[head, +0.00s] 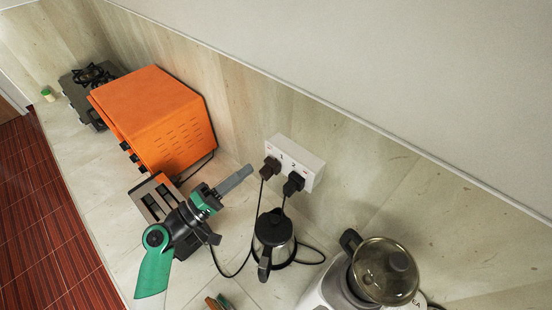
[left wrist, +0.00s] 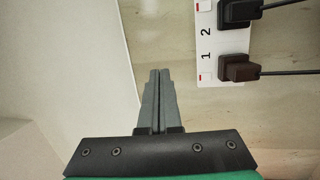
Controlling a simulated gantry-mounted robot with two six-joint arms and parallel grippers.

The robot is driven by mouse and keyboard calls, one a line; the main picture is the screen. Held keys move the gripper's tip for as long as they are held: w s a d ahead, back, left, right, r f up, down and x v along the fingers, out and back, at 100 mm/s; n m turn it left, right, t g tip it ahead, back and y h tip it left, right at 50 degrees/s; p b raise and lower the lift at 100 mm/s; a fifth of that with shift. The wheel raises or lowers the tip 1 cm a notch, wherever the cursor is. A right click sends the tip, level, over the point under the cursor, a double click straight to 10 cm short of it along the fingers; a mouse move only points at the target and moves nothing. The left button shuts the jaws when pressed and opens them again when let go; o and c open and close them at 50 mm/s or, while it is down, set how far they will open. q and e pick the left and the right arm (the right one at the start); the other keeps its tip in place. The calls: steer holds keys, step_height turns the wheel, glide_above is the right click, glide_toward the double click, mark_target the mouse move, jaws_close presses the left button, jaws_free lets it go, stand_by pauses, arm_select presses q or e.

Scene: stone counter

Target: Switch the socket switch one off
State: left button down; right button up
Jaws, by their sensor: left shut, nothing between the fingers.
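The white socket (head: 296,160) is mounted on the wall behind the counter, with a dark brown plug (head: 270,167) by number 1 and a black plug (head: 293,184) by number 2. In the left wrist view the socket (left wrist: 207,45) is at the upper right. Switch one (left wrist: 206,77), with a red mark, sits beside the brown plug (left wrist: 238,67); switch two (left wrist: 204,6) is at the top edge. My left gripper (head: 248,169) is shut and empty, left of the socket and apart from it. Its fingertips (left wrist: 160,72) also show in the left wrist view. My right gripper is not visible.
An orange oven (head: 160,115) stands left of the socket, with a toaster (head: 153,199) in front of it, partly behind my left arm. A kettle (head: 273,238) stands below the socket, with cords around it. A blender-like appliance (head: 383,272) is at the lower right.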

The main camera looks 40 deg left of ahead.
arm_select(q)
steer(key=s+a+f+n+y+b, duration=0.1)
steer(key=s+a+f+n+y, duration=0.1)
steer(key=f, duration=0.5)
steer(key=shift+s+a+f+n+y, duration=0.3)
steer(key=shift+s+a+y, duration=0.35)
steer(key=shift+a, duration=0.6)
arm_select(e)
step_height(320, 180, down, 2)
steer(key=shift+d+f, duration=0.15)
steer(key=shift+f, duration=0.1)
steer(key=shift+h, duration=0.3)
arm_select(q)
steer(key=p, duration=0.1)
glide_toward(269, 149)
steer(key=w, duration=0.4)
steer(key=w+r, duration=0.1)
steer(key=w, duration=0.1)
steer(key=shift+w+d, duration=0.2)
steer(key=shift+w, duration=0.15)
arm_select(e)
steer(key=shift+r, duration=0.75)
